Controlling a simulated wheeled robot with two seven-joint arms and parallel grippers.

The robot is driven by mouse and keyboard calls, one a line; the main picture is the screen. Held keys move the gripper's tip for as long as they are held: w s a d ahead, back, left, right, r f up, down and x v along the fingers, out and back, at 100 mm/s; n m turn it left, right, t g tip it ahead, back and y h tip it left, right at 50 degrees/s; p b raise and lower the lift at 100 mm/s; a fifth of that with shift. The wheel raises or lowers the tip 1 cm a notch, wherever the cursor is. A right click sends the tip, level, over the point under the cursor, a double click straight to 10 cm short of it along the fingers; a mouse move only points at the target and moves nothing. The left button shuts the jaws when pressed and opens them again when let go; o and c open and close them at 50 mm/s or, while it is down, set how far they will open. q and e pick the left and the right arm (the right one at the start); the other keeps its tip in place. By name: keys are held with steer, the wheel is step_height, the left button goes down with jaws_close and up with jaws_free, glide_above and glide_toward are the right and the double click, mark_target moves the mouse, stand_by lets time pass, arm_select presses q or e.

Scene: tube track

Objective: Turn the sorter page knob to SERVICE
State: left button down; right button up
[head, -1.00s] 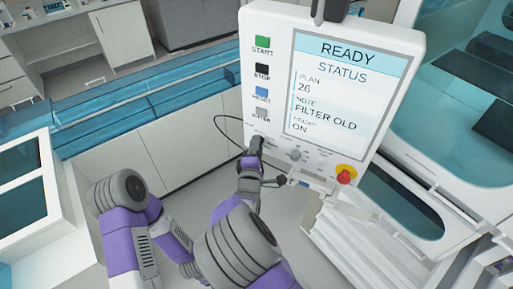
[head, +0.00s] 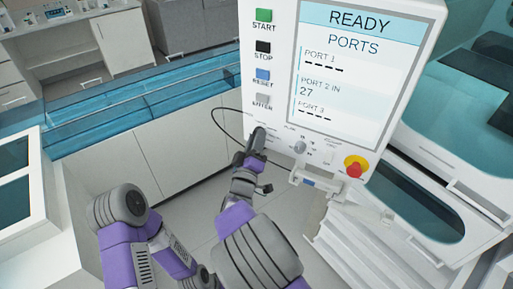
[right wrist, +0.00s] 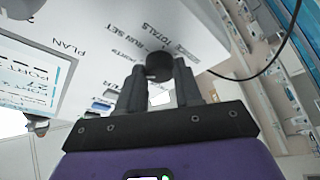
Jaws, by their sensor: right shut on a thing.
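The sorter page knob (right wrist: 158,66) is a dark round knob low on the white control panel (head: 272,58). My right gripper (right wrist: 160,84) is shut on it, one finger on each side. In the head view my right gripper (head: 254,147) covers most of the knob. Labels near the knob in the right wrist view read TOTALS, RUN SET and PORTS; I cannot read SERVICE. The panel screen (head: 345,75) shows READY with the page PORTS, and PORT 2 IN 27. My left gripper is not in view.
A second, grey knob (head: 300,147) sits just right of the page knob. Further right is a red emergency button (head: 354,168) on a yellow base. A column of buttons, including the green START (head: 264,15), is above. A black cable (head: 217,122) loops left of the panel.

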steer(key=n+g+h+b, duration=0.2)
steer(key=n+g+b, duration=0.1)
steer(key=n, duration=0.9)
steer(key=n+g+h+b, duration=0.2)
steer(key=n+b, duration=0.3)
steer(key=n, duration=0.6)
steer(key=a+r+n+g+h+b, duration=0.1)
steer(key=n+g+h+b, duration=0.2)
steer(key=n, duration=0.9)
steer(key=shift+w+a+n+g+b, duration=0.1)
steer(key=shift+w+n+g+b, duration=0.25)
steer(key=shift+g+b, duration=0.35)
steer(key=o, duration=1)
steer(key=shift+o, duration=0.2)
